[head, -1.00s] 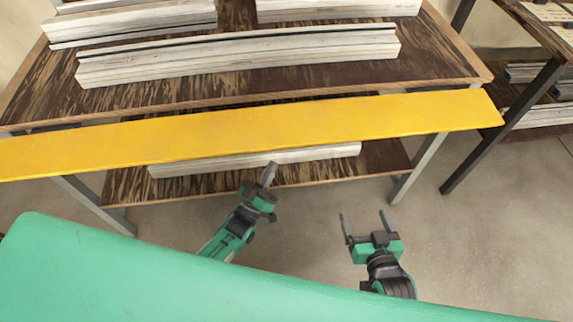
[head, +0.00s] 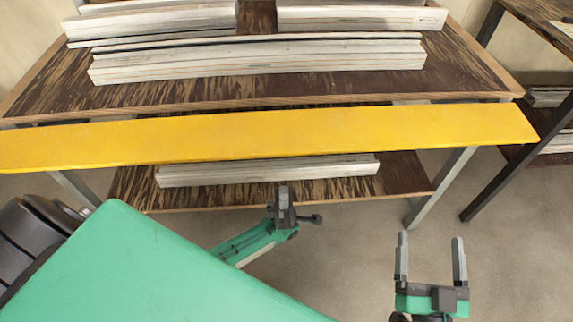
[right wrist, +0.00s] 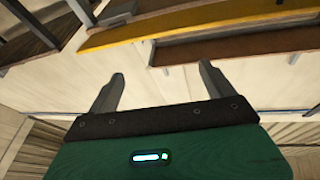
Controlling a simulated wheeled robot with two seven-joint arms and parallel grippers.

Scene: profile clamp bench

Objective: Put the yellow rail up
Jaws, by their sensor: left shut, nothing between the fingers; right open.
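The yellow rail (head: 270,137) is a long flat board lying roughly level across the head view, in front of the wooden bench. It also shows in the right wrist view (right wrist: 200,27) near the top. My left gripper (head: 284,192) is shut and empty, just below the rail's middle in the picture and apart from it. My right gripper (head: 431,245) is open and empty, below the rail's right part, with its fingers pointing up the picture. Its open fingers also show in the right wrist view (right wrist: 160,85), with nothing between them. What holds the rail is not clear.
The bench top (head: 150,92) carries stacks of pale boards (head: 260,62). Its lower shelf (head: 220,195) holds another pale stack (head: 265,170). A second dark-legged table (head: 490,180) stands at the right. The floor (head: 370,240) between the grippers is clear.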

